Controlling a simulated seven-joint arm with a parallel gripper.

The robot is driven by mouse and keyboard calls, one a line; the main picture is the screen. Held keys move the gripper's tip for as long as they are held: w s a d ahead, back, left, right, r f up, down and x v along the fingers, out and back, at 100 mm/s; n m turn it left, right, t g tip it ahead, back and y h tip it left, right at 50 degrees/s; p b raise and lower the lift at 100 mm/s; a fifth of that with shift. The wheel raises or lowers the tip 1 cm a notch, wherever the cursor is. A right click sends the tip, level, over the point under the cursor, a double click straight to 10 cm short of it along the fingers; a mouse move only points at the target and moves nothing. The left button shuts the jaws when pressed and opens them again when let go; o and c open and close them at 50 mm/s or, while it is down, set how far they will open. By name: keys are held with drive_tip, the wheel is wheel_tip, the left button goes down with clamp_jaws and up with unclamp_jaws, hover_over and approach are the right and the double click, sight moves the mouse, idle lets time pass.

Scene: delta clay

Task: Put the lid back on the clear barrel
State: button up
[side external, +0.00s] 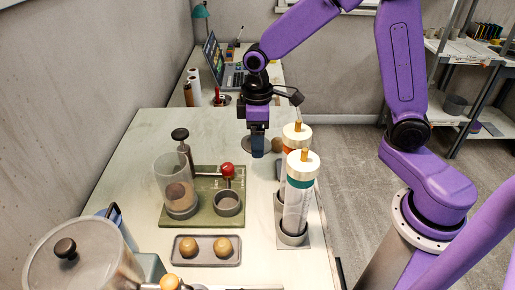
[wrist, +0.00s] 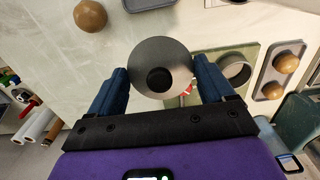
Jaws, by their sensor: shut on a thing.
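My gripper (side external: 258,152) is shut on a round grey lid (wrist: 143,58) with a black knob. In the wrist view the lid's disc shows between the two blue fingers, with its knob toward the camera. In the side view the lid (side external: 246,146) is partly hidden behind the fingers, at the far part of the table. A clear barrel (side external: 172,172) with brown material in its lower part stands on the green base plate (side external: 205,217), open at the top. My gripper is apart from it, behind it and to its right. In the wrist view the barrel cannot be made out.
The plate also carries a red-knobbed lever (side external: 227,170) and a grey cup (side external: 228,204). Two tall tubes (side external: 298,190) stand to the right. A tray (side external: 190,259) with two balls lies in front. A large lidded vessel (side external: 85,265) fills the near left.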

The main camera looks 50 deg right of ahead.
drive_tip(key=w+a+r+n+h, duration=0.1)
drive_tip(key=a+r+n, duration=0.1)
drive_tip(key=a+r, duration=0.35)
drive_tip(key=w+a+r+n, duration=0.2)
drive_tip(key=a+r, duration=0.1)
drive_tip(key=a, duration=0.6)
drive_tip(key=w+a+r+n+h, duration=0.1)
drive_tip(key=a+r+n, duration=0.1)
drive_tip(key=a+r, duration=0.35)
wheel_tip(320, 180, down, 8)
drive_tip(key=a, duration=0.1)
drive_tip(key=shift+a+r, duration=0.2)
drive_tip(key=shift+a, duration=0.15)
drive_tip(key=shift+s+f, duration=0.1)
drive_tip(key=shift+f, duration=0.05)
idle(1.5)
drive_tip(key=o, duration=0.9)
wheel_tip(320, 180, up, 7)
idle(1.0)
